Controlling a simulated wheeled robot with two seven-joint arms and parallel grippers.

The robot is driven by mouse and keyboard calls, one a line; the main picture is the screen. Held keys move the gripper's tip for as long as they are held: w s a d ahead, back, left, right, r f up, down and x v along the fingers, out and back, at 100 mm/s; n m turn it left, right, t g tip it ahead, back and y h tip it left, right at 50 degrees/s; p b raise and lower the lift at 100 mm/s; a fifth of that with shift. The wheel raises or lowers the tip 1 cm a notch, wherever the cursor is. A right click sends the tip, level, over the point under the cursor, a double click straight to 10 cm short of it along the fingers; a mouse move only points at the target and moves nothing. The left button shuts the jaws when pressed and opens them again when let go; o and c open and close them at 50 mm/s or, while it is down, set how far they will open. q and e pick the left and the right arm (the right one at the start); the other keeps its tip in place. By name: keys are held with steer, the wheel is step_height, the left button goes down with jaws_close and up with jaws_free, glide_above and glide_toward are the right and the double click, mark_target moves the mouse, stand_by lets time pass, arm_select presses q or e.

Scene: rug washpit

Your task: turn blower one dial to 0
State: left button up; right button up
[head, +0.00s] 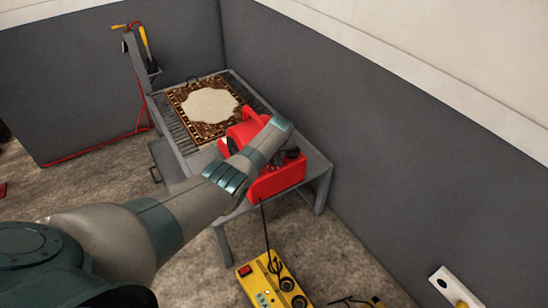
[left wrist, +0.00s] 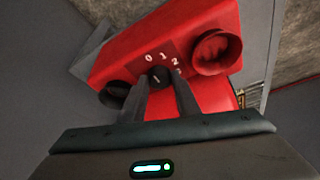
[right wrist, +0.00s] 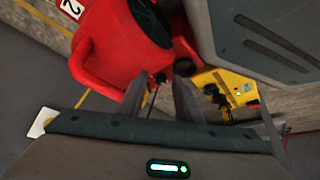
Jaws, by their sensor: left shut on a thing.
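The red blower (head: 277,184) sits at the near end of the grey table, partly hidden by my left arm. In the left wrist view its red face (left wrist: 120,55) shows the white marks 0, 1 and 2, with another mark partly covered by a finger. The black dial (left wrist: 157,75) sits below these marks. My left gripper (left wrist: 160,84) is shut on the dial, one finger on each side. I cannot read the dial's pointer surely. My right gripper (right wrist: 161,82) is open, with a gap between its fingers; it is outside the head view.
A patterned rug (head: 208,104) lies on the slatted table. A yellow control box (head: 270,280) with a cable stands on the floor in front. Another red machine (right wrist: 115,50) is close to my right gripper. Grey walls close off the back and right.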

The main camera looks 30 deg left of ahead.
arm_select(q)
steer(key=o, duration=1)
steer(key=shift+w, duration=0.1)
steer(key=shift+r, duration=0.15)
arm_select(e)
steer(key=shift+r, duration=0.1)
arm_select(q)
steer(key=shift+r, duration=0.1)
steer(key=shift+s+d+r+p, duration=0.2)
steer(key=shift+s+r+p, duration=0.1)
steer(key=shift+r+p, duration=0.3)
steer(key=shift+p+v, duration=0.95)
steer(key=shift+v, duration=6.85)
arm_select(e)
steer(key=shift+w+a+r+t+y, duration=0.15)
steer(key=shift+w+a+r+t, duration=0.05)
steer(key=shift+a+r+t, duration=0.35)
steer(key=shift+w+a+r+t+y, duration=0.15)
steer(key=shift+w+a+r+t, duration=0.05)
steer(key=shift+a+r+t, duration=0.3)
